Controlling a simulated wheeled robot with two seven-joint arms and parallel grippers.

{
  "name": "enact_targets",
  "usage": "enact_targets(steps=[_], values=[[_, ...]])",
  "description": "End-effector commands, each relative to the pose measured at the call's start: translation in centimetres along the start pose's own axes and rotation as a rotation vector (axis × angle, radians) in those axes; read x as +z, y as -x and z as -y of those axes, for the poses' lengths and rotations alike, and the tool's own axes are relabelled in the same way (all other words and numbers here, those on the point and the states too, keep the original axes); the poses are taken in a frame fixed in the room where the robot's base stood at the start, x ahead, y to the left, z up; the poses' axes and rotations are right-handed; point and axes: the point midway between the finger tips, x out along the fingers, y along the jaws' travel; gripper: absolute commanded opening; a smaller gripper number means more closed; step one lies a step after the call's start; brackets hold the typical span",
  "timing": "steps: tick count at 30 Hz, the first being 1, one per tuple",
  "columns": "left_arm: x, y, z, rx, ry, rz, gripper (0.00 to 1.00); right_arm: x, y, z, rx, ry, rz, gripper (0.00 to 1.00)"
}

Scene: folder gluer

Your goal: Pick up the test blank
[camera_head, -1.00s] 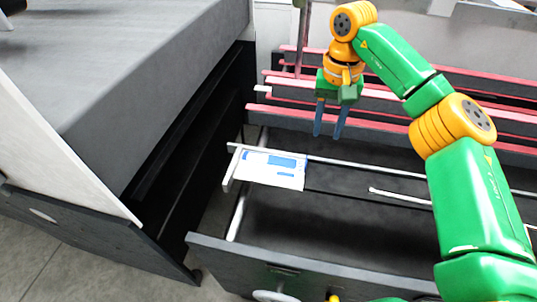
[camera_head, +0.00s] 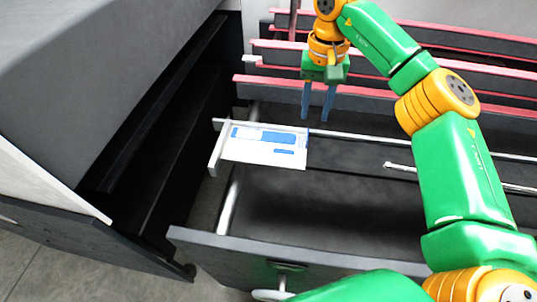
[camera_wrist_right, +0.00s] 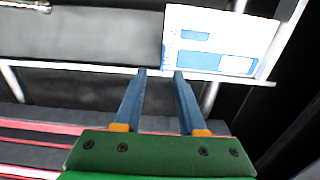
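The test blank (camera_head: 264,146) is a flat white sheet with blue printed panels. It lies at the left end of the machine's dark bed, by a light metal rail and crossbar. In the right wrist view the blank (camera_wrist_right: 215,40) lies just past the fingertips, toward the upper right. My right gripper (camera_head: 317,117) points down, its two blue fingers apart with nothing between them. It is behind and right of the blank in the head view. The fingertips also show in the right wrist view (camera_wrist_right: 163,74), apart from each other. My left gripper is not in view.
Red-topped rails (camera_head: 370,93) run across behind the gripper. A dark front panel (camera_head: 290,262) stands before the bed. A large grey machine body (camera_head: 90,70) fills the left. A thin metal rod (camera_head: 450,178) lies right of the blank.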

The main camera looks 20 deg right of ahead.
Motion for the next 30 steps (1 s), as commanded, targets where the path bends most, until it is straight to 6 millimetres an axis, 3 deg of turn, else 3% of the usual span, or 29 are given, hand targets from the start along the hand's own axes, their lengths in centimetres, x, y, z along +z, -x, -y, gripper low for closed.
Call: enact_targets(steps=[12,19,20,24,30], values=[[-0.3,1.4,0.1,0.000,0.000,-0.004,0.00,0.6,-6.5,0.6,0.001,0.000,0.003,0.40],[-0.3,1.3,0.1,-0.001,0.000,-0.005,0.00,0.6,-7.1,0.6,-0.001,0.000,-0.001,0.40],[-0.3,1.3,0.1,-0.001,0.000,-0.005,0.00,0.6,-7.1,0.6,0.000,0.000,0.000,0.37],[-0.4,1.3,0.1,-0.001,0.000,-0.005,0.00,0.6,-7.0,0.6,0.000,0.000,0.000,0.00],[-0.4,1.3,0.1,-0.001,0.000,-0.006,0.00,0.6,-7.0,0.6,0.000,0.000,0.000,0.00]])
